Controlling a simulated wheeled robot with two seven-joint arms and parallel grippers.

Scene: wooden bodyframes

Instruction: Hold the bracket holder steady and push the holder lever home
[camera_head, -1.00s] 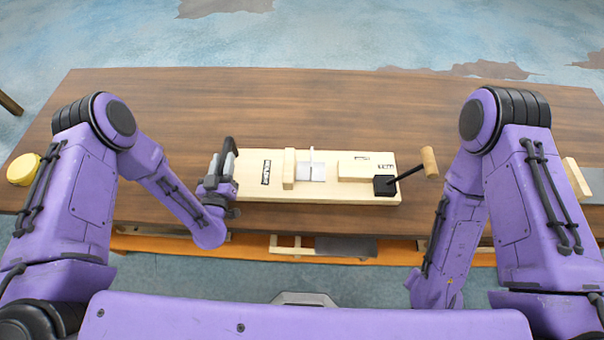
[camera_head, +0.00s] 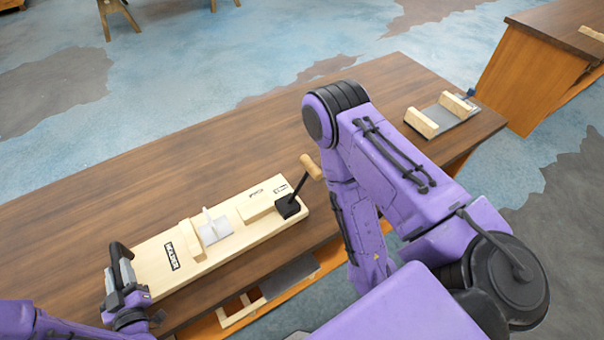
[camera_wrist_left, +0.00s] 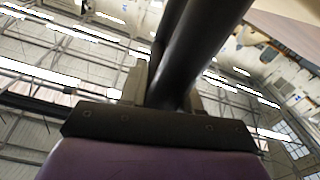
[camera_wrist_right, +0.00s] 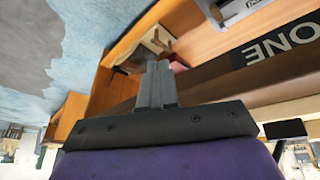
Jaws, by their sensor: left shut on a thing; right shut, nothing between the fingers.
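The bracket holder (camera_head: 160,285) is a pale wooden board lying on the table, with a small white bracket (camera_head: 213,229) standing between wooden blocks near its middle. The holder lever (camera_head: 298,185), a black rod with a wooden grip (camera_head: 311,167), rises tilted from a black base at the board's right end. My left gripper (camera_head: 118,281) is shut on the black handle (camera_head: 121,252) at the board's left end; the left wrist view shows the dark bar (camera_wrist_left: 187,55) between its fingers. My right gripper (camera_wrist_right: 156,85) is shut and empty in its wrist view; the head view does not show it.
The brown table (camera_head: 230,150) has clear room behind the board. A grey tray with two wooden blocks (camera_head: 443,115) sits at the table's right end. Under the front edge is a shelf with a dark panel (camera_head: 290,277). Another wooden bench (camera_head: 545,60) stands beyond on the right.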

